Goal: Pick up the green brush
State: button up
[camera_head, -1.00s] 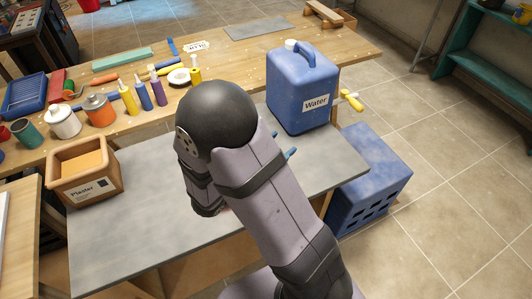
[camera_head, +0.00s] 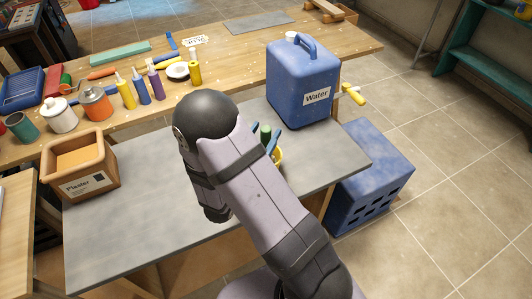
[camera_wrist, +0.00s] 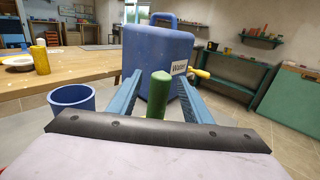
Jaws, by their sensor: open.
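The green brush (camera_wrist: 157,97) shows in the wrist view as an upright green handle between my gripper's two blue fingers. My gripper (camera_wrist: 160,78) is open, with one finger on each side of the handle; I cannot tell whether either touches it. In the head view the green handle (camera_head: 265,131) and the blue fingers (camera_head: 276,140) show just past my forearm. The lower part of the brush is hidden.
A large blue water canister (camera_head: 302,85) stands close behind. A yellow rim (camera_head: 278,156) shows beside my arm. A blue cup (camera_wrist: 71,98) is left of the fingers. A plaster box (camera_head: 79,166) stands at the grey bench's left. The bench's front (camera_head: 120,245) is clear.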

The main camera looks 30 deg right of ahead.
jog(key=shift+f+p+x, duration=0.2)
jog(key=shift+p+x, duration=1.05)
jog(key=shift+x, duration=1.35)
grip_shut()
